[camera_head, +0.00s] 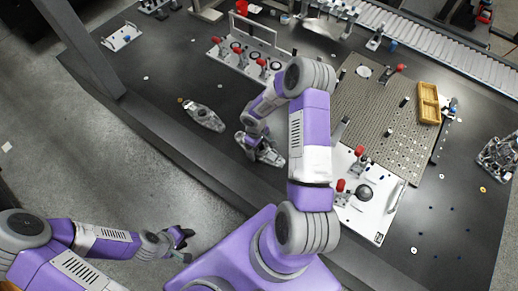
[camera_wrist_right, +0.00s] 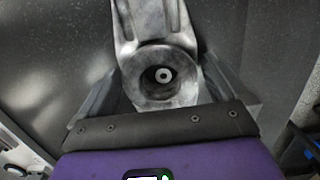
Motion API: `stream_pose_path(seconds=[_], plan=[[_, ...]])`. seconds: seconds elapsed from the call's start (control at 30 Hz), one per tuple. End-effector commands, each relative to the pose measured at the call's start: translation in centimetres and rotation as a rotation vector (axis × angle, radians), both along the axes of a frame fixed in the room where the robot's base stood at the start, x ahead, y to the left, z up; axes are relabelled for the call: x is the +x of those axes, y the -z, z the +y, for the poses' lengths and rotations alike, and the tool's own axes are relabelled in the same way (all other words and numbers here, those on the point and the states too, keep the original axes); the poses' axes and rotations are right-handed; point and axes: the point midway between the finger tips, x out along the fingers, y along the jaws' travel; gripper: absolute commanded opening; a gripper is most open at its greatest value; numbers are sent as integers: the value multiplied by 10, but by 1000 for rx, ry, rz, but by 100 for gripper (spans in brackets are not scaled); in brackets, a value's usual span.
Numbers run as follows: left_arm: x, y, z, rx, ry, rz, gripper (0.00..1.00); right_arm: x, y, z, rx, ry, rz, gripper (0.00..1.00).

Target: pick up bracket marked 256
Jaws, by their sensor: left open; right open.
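A grey metal bracket with a round bore (camera_wrist_right: 155,85) fills the middle of the right wrist view. My right gripper (camera_head: 262,152) is low over the dark table. Its fingers are open, one on each side of the bracket's round boss; I cannot tell whether they touch it. In the head view the gripper and arm largely hide this bracket. A second grey bracket (camera_head: 205,116) lies on the table to the left, clear of the gripper. No number is readable on either. My left gripper (camera_head: 178,240) is open and empty, over the floor off the table's front edge.
A white fixture with red clamps (camera_head: 262,43) stands behind the right gripper. A perforated plate (camera_head: 385,112), a yellow tray (camera_head: 428,103) and a white clamp plate (camera_head: 373,220) lie right. A dark gantry post (camera_head: 90,55) rises at left. The table around the second bracket is mostly clear.

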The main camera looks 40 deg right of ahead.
Motion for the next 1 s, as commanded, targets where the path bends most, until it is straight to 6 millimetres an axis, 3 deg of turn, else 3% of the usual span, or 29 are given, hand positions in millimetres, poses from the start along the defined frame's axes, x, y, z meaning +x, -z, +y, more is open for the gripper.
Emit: stream_pose_path(seconds=[0.07, 0.5, 0.77, 1.0], plan=[[0, 0, 0, 0, 0, 0, 43, 0, 0, 0, 0, 0, 0, 97], [0, 0, 0, 0, 0, 0, 43, 0, 0, 0, 0, -1, 0, 30], [0, -1, 0, 0, 0, 0, 43, 1, -3, 0, 0, 0, -2, 29], [0, -8, 0, 0, 0, 0, 43, 2, -40, 0, -2, 0, -6, 29]])
